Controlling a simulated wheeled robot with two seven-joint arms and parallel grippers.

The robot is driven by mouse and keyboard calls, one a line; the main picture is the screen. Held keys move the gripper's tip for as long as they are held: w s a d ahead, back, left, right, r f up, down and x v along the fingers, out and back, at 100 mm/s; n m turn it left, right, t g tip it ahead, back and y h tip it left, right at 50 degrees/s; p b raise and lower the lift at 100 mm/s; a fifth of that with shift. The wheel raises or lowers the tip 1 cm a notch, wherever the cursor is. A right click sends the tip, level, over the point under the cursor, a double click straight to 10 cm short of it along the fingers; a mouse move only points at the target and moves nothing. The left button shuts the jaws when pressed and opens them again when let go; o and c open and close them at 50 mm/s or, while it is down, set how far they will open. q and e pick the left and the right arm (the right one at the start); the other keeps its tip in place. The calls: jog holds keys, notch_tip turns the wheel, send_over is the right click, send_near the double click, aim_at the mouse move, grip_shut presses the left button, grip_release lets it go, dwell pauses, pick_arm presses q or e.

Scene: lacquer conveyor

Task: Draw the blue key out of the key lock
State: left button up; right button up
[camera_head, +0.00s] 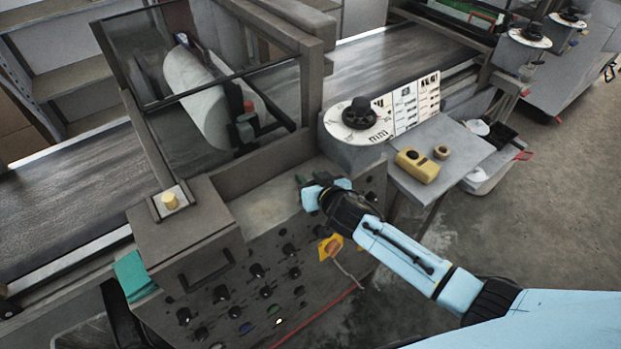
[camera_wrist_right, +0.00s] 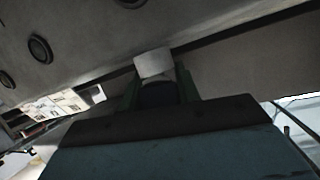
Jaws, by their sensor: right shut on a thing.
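My right gripper (camera_head: 312,188) is at the upper right of the grey control panel, close to its face, with the light blue arm reaching in from the right. In the right wrist view, its two green fingers (camera_wrist_right: 159,88) are shut on a dark bluish piece, the blue key (camera_wrist_right: 158,94), of which little shows. A pale grey block (camera_wrist_right: 154,64) sits just beyond the fingertips, against the panel. The key lock is not clearly visible, so I cannot tell how deep the key sits. My left gripper is not in view.
The control panel (camera_head: 240,300) carries several dark knobs and a yellow tag (camera_head: 330,247). A dial (camera_head: 358,115) stands above. Open floor lies at right.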

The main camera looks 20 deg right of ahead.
jog(key=shift+c, duration=1.1)
jog(key=shift+r+p, duration=2.2)
jog(key=shift+r, duration=0.05)
notch_tip(320, 180, up, 3)
jog(key=p, duration=0.3)
